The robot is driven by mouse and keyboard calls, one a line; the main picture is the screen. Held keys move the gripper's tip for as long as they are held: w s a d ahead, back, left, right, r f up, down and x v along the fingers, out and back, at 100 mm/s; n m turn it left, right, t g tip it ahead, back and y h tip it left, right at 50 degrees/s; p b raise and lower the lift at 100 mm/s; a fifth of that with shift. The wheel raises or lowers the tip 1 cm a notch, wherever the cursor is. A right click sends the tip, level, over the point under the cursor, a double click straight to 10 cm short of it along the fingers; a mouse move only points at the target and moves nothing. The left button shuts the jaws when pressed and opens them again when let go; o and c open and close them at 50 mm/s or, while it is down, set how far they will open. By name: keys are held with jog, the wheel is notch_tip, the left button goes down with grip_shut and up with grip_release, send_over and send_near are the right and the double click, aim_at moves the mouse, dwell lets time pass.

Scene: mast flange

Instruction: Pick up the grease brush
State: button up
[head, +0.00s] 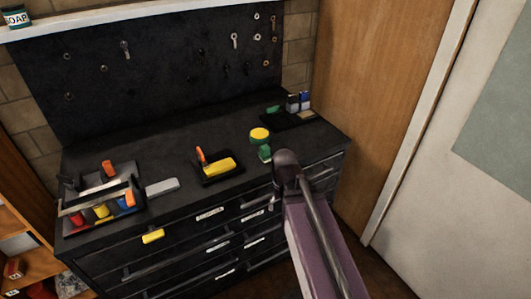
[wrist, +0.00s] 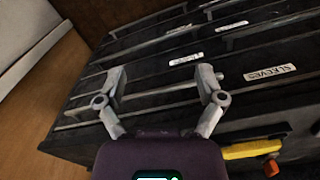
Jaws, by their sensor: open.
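I cannot tell for sure which thing is the grease brush. A small black tray (head: 236,178) on the bench top holds a yellow block (head: 219,167) and an orange-ended piece (head: 201,156), which may be a handle. My gripper (wrist: 163,84) is open and empty in the wrist view, in front of the drawer fronts. In the head view my arm hides it. A yellow piece (wrist: 255,150) with an orange end shows at the wrist view's lower right.
The black workbench (head: 170,150) has labelled drawers; one label reads SLEEVES (wrist: 270,72). A tote (head: 100,201) with coloured items stands at the left. A dark tray (head: 283,123) with small containers sits at the back right.

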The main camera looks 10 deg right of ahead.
aim_at(265, 147)
jog(key=w+r+n+p, duration=0.1)
jog(key=w+r+p, duration=0.3)
jog(key=w, duration=0.5)
jog(key=w+r+n+p, duration=0.1)
jog(key=w+r+p, duration=0.3)
jog(key=w, duration=0.5)
jog(key=w+r+n+p, duration=0.1)
jog(key=w+r+p, duration=0.4)
jog(key=w, duration=0.4)
jog(key=shift+w+a+r, duration=0.2)
jog(key=shift+a+r, duration=0.15)
jog(key=shift+a, duration=0.05)
jog(key=shift+f, duration=0.15)
notch_tip(265, 147, down, 8)
jog(key=b, duration=0.8)
jog(key=shift+f, duration=0.15)
jog(key=shift+f+b, duration=0.15)
jog(key=shift+b, duration=0.2)
jog(key=shift+w+d+f+b, duration=0.1)
jog(key=shift+d+f+b, duration=0.05)
jog(key=shift+f+b, duration=1.1)
jog(key=shift+d+f+b, duration=0.1)
jog(key=shift+f+b, duration=1.1)
jog(key=shift+b, duration=0.05)
grip_shut()
